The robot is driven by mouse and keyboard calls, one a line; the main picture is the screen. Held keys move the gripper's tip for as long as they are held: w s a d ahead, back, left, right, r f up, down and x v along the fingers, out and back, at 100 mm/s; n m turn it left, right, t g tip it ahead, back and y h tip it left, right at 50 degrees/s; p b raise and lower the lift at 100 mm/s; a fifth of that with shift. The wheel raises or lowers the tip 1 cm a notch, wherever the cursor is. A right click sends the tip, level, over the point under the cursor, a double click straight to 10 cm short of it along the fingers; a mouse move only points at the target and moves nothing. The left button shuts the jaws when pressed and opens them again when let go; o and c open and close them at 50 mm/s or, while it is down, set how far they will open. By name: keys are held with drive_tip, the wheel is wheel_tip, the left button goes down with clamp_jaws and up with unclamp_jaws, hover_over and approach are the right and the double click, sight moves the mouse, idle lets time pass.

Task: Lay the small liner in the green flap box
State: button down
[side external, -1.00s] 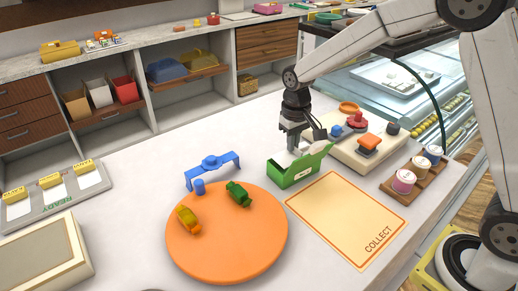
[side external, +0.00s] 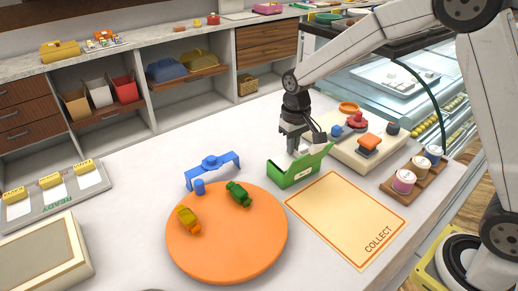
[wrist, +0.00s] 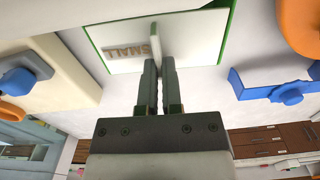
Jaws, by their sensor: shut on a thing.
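The green flap box (side external: 290,178) stands open on the white counter, with a pale label on its front wall. Its green rim (wrist: 100,52) also shows at the top of the wrist view. The small liner (wrist: 188,50) is a white sheet marked "SMALL" with a thin upright tab. It shows inside the box's green edge. My gripper (wrist: 159,62) is shut on the liner's tab and points down into the box (side external: 293,151). In the side view my fingers and the box walls hide most of the liner. I cannot tell whether it lies fully flat.
An orange round board (side external: 225,255) with green and yellow pieces stands left of the box. A blue bracket (side external: 212,163) is behind it. The cream COLLECT mat (side external: 345,215) is at front right. A cream board (side external: 350,152) with several coloured pieces lies close right of the box.

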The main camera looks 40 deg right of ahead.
drive_tip(key=shift+f, duration=0.25)
drive_tip(key=shift+f, duration=0.3)
idle(0.6)
drive_tip(key=c, duration=0.7)
unclamp_jaws()
drive_tip(key=shift+r, duration=0.1)
wheel_tip(320, 180, up, 12)
drive_tip(key=shift+f, duration=0.25)
idle(0.9)
drive_tip(key=shift+d, duration=0.1)
